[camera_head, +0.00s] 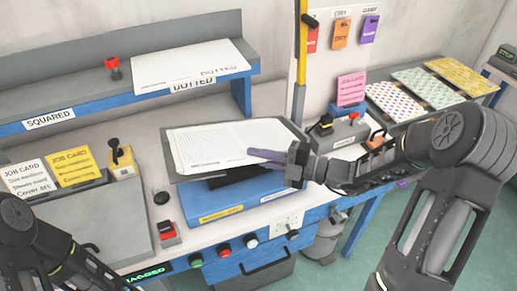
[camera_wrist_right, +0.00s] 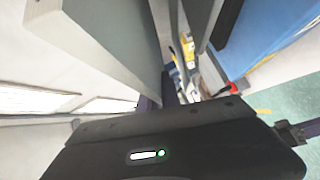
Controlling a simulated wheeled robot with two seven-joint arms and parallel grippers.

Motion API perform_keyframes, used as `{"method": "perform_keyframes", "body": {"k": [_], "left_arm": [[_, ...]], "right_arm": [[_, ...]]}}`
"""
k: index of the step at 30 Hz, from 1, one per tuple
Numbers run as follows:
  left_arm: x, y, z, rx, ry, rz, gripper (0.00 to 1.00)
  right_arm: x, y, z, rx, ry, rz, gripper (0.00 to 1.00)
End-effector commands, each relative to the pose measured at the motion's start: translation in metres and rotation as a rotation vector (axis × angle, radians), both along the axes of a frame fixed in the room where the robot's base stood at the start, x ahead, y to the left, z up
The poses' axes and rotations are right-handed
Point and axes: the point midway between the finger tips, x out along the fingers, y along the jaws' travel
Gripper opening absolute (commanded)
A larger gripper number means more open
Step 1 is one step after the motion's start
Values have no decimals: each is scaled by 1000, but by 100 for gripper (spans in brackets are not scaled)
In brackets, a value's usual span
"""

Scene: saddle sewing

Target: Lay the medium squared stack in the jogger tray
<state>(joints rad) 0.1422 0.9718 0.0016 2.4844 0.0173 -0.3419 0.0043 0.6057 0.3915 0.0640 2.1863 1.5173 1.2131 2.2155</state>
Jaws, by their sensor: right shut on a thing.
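A white paper stack (camera_head: 215,147) with fine printing lies over the grey jogger tray (camera_head: 180,178), which sits tilted above a blue base (camera_head: 238,196). My right gripper (camera_head: 268,158) reaches in from the right. Its purple fingers are shut on the stack's right edge, one finger lying across the top sheet. I cannot tell whether the stack rests fully on the tray. In the right wrist view a grey slab (camera_wrist_right: 105,40) fills the upper left, and the fingertips are mostly hidden. Part of my left arm shows at the lower left, but its gripper is not in view.
A shelf above holds a stack marked DOTTED (camera_head: 190,67); the part by the SQUARED label (camera_head: 50,119) is bare. Job cards (camera_head: 72,164) stand at left. A small lever device (camera_head: 338,130) stands right of the tray, and patterned sheets (camera_head: 402,100) lie farther right.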

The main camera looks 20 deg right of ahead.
Motion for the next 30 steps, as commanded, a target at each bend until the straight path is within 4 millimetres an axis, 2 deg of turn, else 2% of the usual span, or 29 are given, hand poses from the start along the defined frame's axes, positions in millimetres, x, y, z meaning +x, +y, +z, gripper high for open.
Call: {"method": "perform_keyframes", "body": {"k": [3,9,23,24,30], "left_arm": [[0,-1,-7,-2,-3,0,61],[0,-2,-13,-3,-5,0,61],[0,-2,-14,-4,-6,-1,61],[0,-2,-14,-4,-6,-1,61],[0,-2,-14,-4,-6,-1,61]], "right_arm": [[-3,2,-15,2,-1,0,0],[-7,5,-31,2,-3,0,0],[-9,6,-36,2,-3,0,0],[-9,6,-36,1,-4,0,10],[-9,6,-36,1,-2,0,26]]}}
